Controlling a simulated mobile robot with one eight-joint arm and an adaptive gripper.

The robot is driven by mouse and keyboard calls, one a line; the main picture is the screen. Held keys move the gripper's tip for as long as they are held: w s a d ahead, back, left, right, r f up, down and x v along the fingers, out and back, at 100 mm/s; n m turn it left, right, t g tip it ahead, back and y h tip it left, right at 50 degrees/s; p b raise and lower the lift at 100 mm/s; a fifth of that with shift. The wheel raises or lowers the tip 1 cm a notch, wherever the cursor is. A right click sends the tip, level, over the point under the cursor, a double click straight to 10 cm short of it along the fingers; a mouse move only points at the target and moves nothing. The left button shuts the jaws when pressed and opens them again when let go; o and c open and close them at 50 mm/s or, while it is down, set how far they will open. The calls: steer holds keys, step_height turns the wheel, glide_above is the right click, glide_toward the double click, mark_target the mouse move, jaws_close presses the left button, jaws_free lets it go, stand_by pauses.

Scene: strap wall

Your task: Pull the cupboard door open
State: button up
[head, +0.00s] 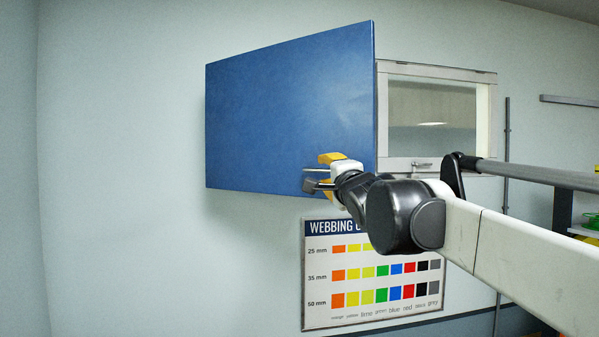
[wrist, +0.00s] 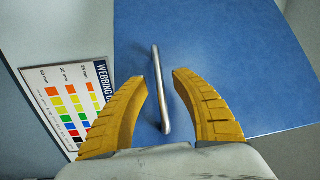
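The blue cupboard door (head: 285,110) is on the wall in the head view, its right edge looking nearer to me than its left; no cupboard interior shows. It also fills much of the wrist view (wrist: 235,60). A grey metal bar handle (wrist: 157,70) is on the door, near its lower right corner in the head view (head: 309,185). My gripper (wrist: 165,76) has its two yellow fingers apart, one on each side of the bar. Gaps show between bar and fingers, the wider one at the right finger. In the head view my gripper (head: 322,173) is at the handle.
A white-framed window (head: 435,72) with a small latch is right of the door, its left side partly covered by it. A webbing colour chart (head: 318,300) hangs below, also seen in the wrist view (wrist: 45,80). Bare wall (head: 120,130) lies left. Shelving stands far right.

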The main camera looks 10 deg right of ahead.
steer(key=s+f, duration=0.1)
steer(key=s, duration=0.9)
steer(key=shift+s+d+f, duration=0.15)
steer(key=shift+s+d, duration=0.1)
steer(key=shift+s, duration=0.15)
steer(key=shift+c, duration=0.5)
